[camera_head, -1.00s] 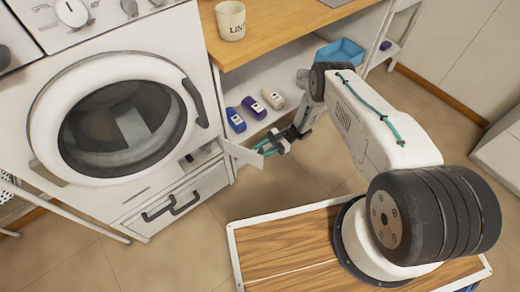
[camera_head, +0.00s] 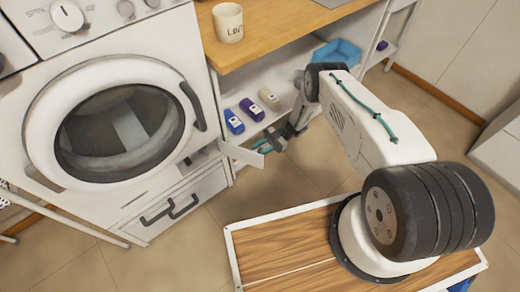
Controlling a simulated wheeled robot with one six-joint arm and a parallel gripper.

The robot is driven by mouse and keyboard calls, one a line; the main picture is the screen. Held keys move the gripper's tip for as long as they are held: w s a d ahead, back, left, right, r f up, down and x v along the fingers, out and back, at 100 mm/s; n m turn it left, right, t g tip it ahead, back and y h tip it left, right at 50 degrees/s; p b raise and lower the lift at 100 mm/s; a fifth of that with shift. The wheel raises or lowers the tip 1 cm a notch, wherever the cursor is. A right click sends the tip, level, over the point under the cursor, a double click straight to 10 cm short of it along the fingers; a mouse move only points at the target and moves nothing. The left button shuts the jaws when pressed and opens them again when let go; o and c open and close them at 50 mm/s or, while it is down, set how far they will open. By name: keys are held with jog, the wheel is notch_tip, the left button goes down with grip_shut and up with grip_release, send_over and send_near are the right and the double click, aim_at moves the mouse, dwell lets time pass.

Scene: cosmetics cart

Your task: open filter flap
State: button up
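The filter flap (camera_head: 241,154) is a small white panel at the lower right of the white washing machine (camera_head: 60,170). It stands swung outward, with a dark opening (camera_head: 200,158) showing behind it to the left. My gripper (camera_head: 263,147) has teal fingertips and is at the free outer end of the flap. The two fingertips look apart, with a small gap between them. I cannot tell whether they touch the flap.
A shelf beside the machine holds a blue bottle (camera_head: 234,121), a purple bottle (camera_head: 252,110), a cream bottle (camera_head: 270,98) and a blue bin (camera_head: 340,53). A mug (camera_head: 228,23) stands on the wooden counter (camera_head: 275,36). A drawer (camera_head: 178,205) is below the opening.

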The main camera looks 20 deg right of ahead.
jog(key=shift+w+d+r, duration=0.25)
jog(key=shift+d+r, duration=0.15)
jog(key=v, duration=0.7)
jog(key=shift+d+f, duration=0.2)
jog(key=shift+f, duration=0.2)
jog(key=shift+s, duration=0.1)
